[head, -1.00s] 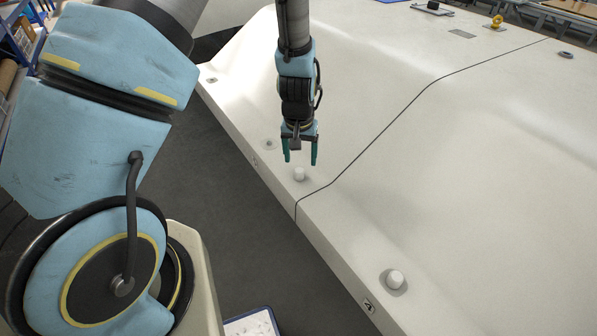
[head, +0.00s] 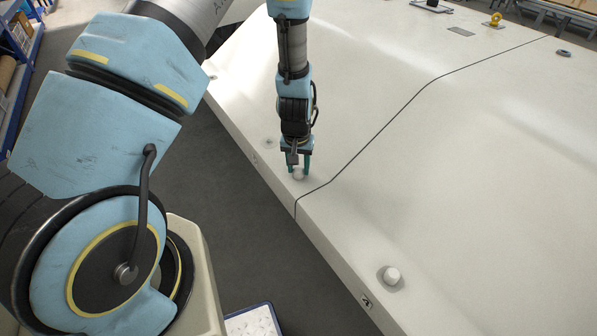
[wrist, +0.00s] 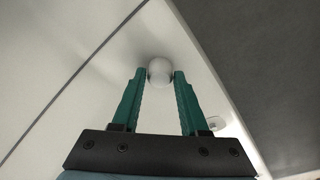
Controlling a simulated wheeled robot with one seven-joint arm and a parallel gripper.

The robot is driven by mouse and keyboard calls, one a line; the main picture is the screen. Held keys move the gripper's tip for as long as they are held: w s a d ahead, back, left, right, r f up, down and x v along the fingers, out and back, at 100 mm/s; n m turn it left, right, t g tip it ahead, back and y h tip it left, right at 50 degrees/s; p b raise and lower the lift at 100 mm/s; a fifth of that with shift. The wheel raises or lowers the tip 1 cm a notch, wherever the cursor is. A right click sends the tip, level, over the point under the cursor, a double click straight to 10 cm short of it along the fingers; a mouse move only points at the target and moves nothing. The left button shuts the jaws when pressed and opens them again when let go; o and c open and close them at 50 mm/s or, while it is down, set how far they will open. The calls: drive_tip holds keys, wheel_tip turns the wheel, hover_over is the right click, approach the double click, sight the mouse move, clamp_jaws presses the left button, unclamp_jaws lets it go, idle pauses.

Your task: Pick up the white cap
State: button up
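A small white cap (head: 298,175) sits on the white panel near its front edge, just left of the dark seam. My gripper (head: 298,170) points down over it, with one green finger on each side. In the wrist view the cap (wrist: 160,71) is between the fingertips (wrist: 160,76), and the fingers look closed up against its sides. The cap appears to be still on the panel; its underside is hidden. A second white cap (head: 391,274) stands in a round grey recess farther right along the same edge.
The large white panel (head: 470,170) is mostly clear around the gripper. A small round fitting (head: 269,142) lies left of the gripper. A yellow ring fitting (head: 494,20) stands far right. Dark floor lies beyond the front edge, with a blue-rimmed tray (head: 252,322) below.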

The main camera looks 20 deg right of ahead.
clamp_jaws()
idle(0.3)
